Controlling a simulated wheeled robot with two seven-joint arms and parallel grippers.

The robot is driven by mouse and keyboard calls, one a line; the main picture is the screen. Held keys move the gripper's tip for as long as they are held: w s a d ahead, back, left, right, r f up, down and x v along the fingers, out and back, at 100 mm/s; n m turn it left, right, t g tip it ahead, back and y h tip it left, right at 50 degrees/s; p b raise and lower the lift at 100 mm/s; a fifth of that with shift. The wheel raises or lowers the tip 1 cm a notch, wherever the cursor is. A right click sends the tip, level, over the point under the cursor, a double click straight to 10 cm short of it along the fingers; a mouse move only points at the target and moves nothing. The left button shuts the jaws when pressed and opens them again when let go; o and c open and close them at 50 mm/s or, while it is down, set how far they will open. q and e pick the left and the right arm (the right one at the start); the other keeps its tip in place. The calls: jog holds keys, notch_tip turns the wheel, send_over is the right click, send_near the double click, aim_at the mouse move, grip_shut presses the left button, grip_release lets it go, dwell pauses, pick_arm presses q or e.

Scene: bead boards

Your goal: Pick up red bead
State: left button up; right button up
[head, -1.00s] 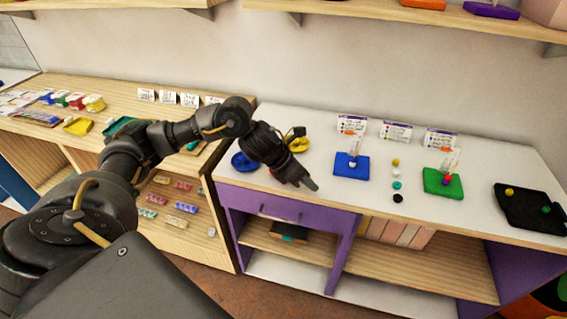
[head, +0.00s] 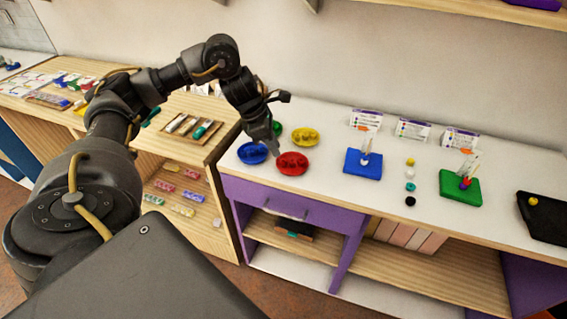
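A red dish (head: 292,168) stands near the front edge of the white tabletop, with small red shapes inside that look like beads; single beads are too small to make out. My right gripper is not in view.
A blue dish (head: 253,153), a yellow dish (head: 305,137) and a partly hidden green dish (head: 277,127) stand around the red dish. A blue board (head: 362,167) with a peg is to the right, then loose beads in a row, a black tray (head: 545,222) and cards behind.

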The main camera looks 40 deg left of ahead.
aim_at(285, 163)
pick_arm(q)
jog(key=shift+x, duration=2.75)
grip_shut()
